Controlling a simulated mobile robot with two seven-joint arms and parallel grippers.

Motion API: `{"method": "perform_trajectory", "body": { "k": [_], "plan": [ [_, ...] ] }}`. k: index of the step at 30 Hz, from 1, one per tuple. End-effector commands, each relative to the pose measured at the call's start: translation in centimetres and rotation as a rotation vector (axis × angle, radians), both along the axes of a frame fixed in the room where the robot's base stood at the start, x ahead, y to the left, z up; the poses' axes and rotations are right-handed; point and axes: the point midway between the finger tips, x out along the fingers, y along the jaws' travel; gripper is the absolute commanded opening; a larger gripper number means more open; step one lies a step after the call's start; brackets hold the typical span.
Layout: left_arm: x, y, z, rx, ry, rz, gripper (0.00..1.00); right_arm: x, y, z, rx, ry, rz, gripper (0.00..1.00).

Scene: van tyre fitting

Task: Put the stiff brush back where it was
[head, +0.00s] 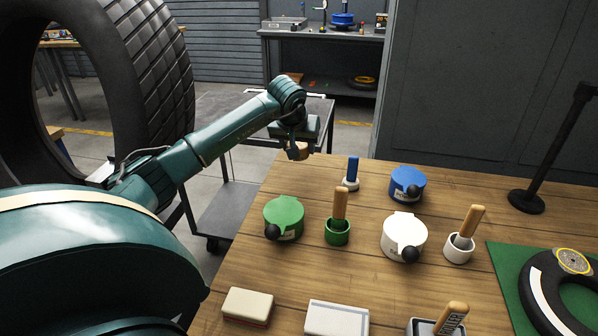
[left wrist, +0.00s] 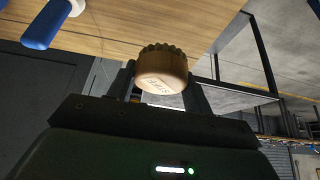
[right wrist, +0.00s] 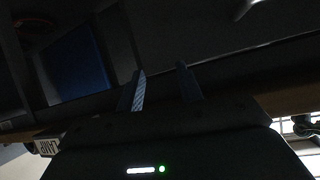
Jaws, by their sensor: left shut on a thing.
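My left gripper (head: 293,140) is shut on a round wooden piece (head: 299,152) and holds it just past the table's far left edge. A wooden-handled tool with dark lettering (head: 451,318) lies in a grey tray (head: 422,326) at the front. My right gripper (right wrist: 163,88) shows only in the right wrist view, its fingers apart and empty.
On the table (head: 285,200) stand green (head: 284,216), white (head: 404,234) and blue (head: 407,181) lidded pots. Wooden handles stand in a green cup (head: 338,232) and a white cup (head: 459,248). A blue-handled tool (head: 352,172) stands nearby. A large tyre (head: 155,70) is at left.

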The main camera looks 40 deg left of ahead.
Motion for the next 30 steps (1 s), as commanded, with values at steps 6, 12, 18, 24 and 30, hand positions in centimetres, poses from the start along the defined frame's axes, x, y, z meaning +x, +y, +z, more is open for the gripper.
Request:
{"method": "perform_trajectory", "body": {
  "k": [6,12,18,24,30],
  "plan": [
    [0.0,0.0,-3.5,-0.001,0.002,0.001,0.29,-0.3,-0.2,0.0,-0.011,0.005,0.006,0.36],
    [-0.1,0.0,-5.2,-0.002,0.002,0.001,0.29,-0.3,-0.2,0.0,-0.013,0.006,0.007,0.36],
    [0.0,0.0,-7.5,0.000,0.000,0.001,0.29,-0.3,-0.2,0.1,-0.016,0.006,0.007,0.36],
    [0.0,0.1,-7.5,0.002,-0.001,0.000,0.29,-0.3,-0.1,0.0,-0.013,0.007,0.005,0.36],
    [0.0,0.0,-7.8,0.000,-0.001,0.001,0.54,-0.2,0.1,-0.1,-0.004,0.007,0.002,0.36]
  ]
}}
